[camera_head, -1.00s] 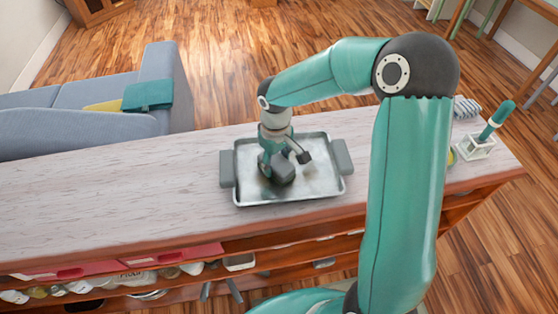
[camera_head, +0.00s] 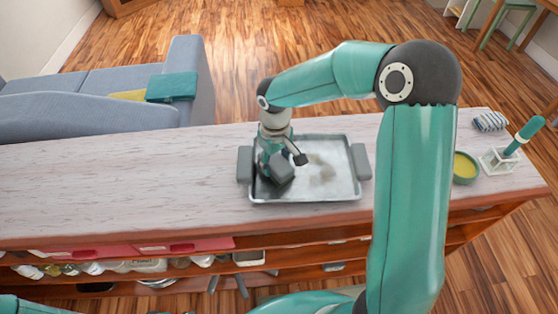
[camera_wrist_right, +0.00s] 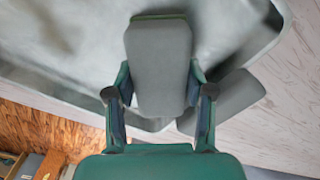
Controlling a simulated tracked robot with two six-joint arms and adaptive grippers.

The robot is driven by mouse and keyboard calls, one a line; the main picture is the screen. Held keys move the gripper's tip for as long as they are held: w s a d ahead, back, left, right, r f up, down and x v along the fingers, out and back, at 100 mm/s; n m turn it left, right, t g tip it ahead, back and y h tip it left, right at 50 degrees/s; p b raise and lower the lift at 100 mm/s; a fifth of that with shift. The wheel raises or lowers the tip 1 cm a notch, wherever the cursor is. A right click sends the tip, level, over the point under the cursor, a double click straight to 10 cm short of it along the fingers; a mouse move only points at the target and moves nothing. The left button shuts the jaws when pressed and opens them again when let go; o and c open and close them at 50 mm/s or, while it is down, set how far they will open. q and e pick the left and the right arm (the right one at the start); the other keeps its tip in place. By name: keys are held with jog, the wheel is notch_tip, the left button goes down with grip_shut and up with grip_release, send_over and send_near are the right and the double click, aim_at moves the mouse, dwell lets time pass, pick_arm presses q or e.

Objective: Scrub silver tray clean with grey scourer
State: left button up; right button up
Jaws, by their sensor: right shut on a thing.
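The silver tray (camera_head: 307,197) lies flat on the pale wooden counter, with a grey handle at each short side. A brownish-grey smudge (camera_head: 322,172) shows on the middle of its floor. My right gripper (camera_head: 278,174) points down over the left part of the tray. It is shut on the grey scourer (camera_wrist_right: 160,65), a grey block with a green edge, held between both fingers in the wrist view. Dark smears also show on the tray floor (camera_wrist_right: 60,35) there. Whether the scourer touches the tray is hard to tell. My left gripper is out of view.
On the right of the counter (camera_head: 100,180) stand a green bowl with yellow contents (camera_head: 465,167), a white holder with a green-handled brush (camera_head: 522,135) and a striped cloth (camera_head: 490,121). The counter's left side is clear. Shelves below hold several items.

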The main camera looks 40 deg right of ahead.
aim_at(329, 169)
jog(key=shift+s+d, duration=0.7)
jog(key=shift+d, duration=0.35)
jog(key=shift+s+d, duration=0.65)
jog(key=shift+d, duration=0.35)
jog(key=shift+s+d, duration=0.65)
jog(key=shift+d, duration=0.3)
jog(key=shift+s+d, duration=0.65)
jog(key=shift+d, duration=0.35)
jog(key=shift+d, duration=0.1)
jog(key=shift+s+d, duration=0.65)
jog(key=shift+d, duration=0.3)
jog(key=shift+s+d, duration=0.65)
jog(key=shift+d, duration=0.3)
